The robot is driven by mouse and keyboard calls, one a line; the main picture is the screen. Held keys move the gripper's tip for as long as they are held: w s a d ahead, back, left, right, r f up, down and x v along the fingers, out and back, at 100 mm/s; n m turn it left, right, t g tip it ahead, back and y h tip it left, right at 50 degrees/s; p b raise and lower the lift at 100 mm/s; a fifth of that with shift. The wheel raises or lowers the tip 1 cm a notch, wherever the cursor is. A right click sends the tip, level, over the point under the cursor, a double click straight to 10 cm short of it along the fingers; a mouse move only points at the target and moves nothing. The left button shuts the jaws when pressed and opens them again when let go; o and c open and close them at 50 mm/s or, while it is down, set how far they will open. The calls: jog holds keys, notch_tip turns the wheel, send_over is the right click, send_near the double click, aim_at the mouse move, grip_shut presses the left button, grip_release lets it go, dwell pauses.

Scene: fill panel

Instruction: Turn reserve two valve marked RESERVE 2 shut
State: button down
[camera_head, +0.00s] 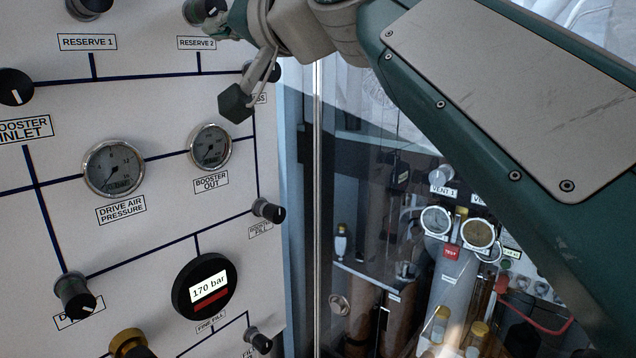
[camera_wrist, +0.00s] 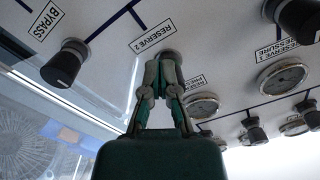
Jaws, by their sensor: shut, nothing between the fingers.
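The RESERVE 2 valve (camera_head: 201,12) is a dark round knob at the top of the head view, above its RESERVE 2 label (camera_head: 197,43). My gripper (camera_head: 222,20) is at the right side of this knob, its tip close against it; whether they touch is unclear. The knob's pointer direction cannot be read clearly.
The RESERVE 1 knob (camera_head: 91,4) is to the left. The BYPASS knob (camera_wrist: 65,63) is beside my gripper in the wrist view. Booster out (camera_head: 210,146) and drive air (camera_head: 114,169) gauges sit below. A glass pane with equipment behind is right of the panel.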

jog(key=shift+s+a+r, duration=0.5)
jog(key=shift+s+r, duration=0.2)
jog(key=shift+r, duration=0.05)
dwell(0.8)
jog(key=shift+s+a+f, duration=0.1)
jog(key=shift+s+f, duration=0.1)
jog(key=v, duration=0.6)
jog(key=shift+a+f, duration=0.1)
jog(key=shift+f, duration=0.1)
jog(key=shift+w+a+f, duration=0.2)
jog(key=shift+w+a, duration=0.35)
jog(key=shift+w, duration=0.4)
jog(key=shift+w+a+f, duration=0.25)
jog(key=shift+w+a, duration=0.3)
jog(key=shift+w, duration=0.4)
jog(key=shift+w+a+f, duration=0.2)
jog(key=shift+w+a, duration=0.35)
jog(key=shift+w, duration=0.4)
